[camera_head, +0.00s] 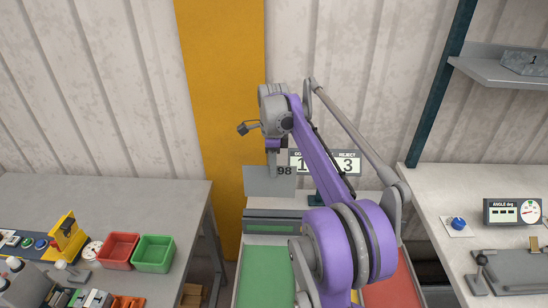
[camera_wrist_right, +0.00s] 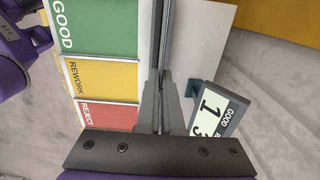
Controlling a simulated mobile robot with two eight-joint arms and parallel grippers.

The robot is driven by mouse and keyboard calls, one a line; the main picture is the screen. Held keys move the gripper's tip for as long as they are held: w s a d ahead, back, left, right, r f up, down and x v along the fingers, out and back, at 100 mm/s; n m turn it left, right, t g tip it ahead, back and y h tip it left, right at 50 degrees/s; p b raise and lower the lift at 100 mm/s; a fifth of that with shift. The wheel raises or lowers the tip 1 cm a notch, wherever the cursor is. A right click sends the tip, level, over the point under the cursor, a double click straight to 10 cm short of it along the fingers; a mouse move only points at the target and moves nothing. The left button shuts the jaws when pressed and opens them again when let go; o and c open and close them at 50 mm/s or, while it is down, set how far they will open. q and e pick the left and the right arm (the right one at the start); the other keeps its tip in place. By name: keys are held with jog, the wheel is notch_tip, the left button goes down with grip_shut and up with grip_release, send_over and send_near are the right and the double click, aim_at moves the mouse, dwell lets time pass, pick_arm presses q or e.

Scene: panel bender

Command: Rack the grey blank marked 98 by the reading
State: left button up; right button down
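The grey blank marked 98 (camera_head: 268,181) hangs upright from my right gripper (camera_head: 272,170), in front of the wall. In the right wrist view the blank (camera_wrist_right: 167,40) shows nearly edge-on between the fingers of my right gripper (camera_wrist_right: 160,125), which are closed on it. The sorting surface has a green GOOD zone (camera_wrist_right: 98,25), a yellow REWORK zone (camera_wrist_right: 103,80) and a red REJECT zone (camera_wrist_right: 108,115). The angle gauge (camera_head: 513,212) stands on the right bench; its reading is too small to tell. My left gripper is not in view.
A counter sign (camera_head: 348,164) shows GOOD 1 and REJECT 3 behind the zones. The left bench holds a red bin (camera_head: 118,251), a green bin (camera_head: 153,254) and small tools. A shelf (camera_head: 500,70) is at the upper right. A blue knob (camera_head: 458,224) sits near the gauge.

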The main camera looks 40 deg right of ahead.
notch_tip(320, 180, down, 12)
jog(key=b, duration=0.6)
jog(key=shift+f, duration=0.2)
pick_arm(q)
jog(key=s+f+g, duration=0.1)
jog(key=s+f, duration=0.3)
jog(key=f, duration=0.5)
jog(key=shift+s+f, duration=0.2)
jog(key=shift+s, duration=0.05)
pick_arm(e)
jog(key=shift+f, duration=0.7)
pick_arm(q)
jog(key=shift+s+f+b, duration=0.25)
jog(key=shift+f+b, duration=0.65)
jog(key=shift+b, duration=0.05)
pick_arm(e)
jog(key=shift+f, duration=1.55)
jog(key=c, duration=1)
grip_release()
jog(key=shift+r, duration=0.1)
